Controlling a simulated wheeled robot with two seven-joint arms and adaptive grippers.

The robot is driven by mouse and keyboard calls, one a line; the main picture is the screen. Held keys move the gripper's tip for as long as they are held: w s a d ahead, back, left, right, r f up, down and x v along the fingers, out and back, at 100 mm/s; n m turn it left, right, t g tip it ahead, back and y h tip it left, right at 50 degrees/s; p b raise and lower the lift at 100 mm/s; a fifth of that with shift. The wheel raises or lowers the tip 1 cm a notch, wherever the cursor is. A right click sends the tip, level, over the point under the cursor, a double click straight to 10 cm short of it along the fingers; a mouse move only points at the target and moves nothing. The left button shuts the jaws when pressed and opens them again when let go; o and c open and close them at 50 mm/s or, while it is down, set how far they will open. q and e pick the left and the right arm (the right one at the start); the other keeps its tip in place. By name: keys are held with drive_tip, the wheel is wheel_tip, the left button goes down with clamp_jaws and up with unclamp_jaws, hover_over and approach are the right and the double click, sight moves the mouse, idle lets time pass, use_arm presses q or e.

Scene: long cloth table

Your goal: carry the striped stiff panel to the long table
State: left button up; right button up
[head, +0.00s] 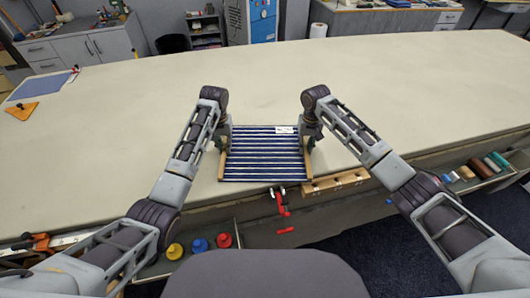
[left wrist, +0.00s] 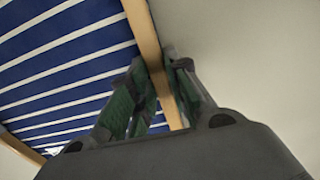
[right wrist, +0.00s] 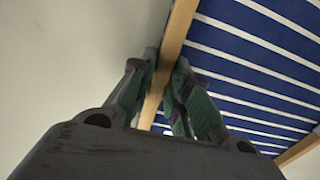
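The striped stiff panel (head: 264,160) is blue with white stripes and has pale wooden strips along its sides. In the head view it lies flat over the near middle of the long table (head: 400,80), close to the front edge. I cannot tell whether it touches the cloth. My left gripper (head: 223,143) is shut on its left wooden strip, with a finger on each side of the strip in the left wrist view (left wrist: 155,62). My right gripper (head: 306,144) is shut on the right strip in the same way, as the right wrist view (right wrist: 166,62) shows.
An orange triangular piece (head: 22,111) and a blue-grey mat (head: 40,86) lie at the table's far left. A red clamp (head: 281,202) and a wooden block (head: 338,182) are at the front edge. The table beyond the panel is clear.

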use_arm(q)
drive_tip(key=shift+o, duration=1.4)
use_arm(e)
drive_tip(key=shift+o, duration=1.4)
drive_tip(key=shift+r, duration=0.1)
use_arm(q)
drive_tip(key=shift+r, duration=0.1)
drive_tip(key=shift+w+r, duration=0.1)
drive_tip(key=shift+r, duration=5.8)
use_arm(e)
wheel_tip(320, 180, up, 12)
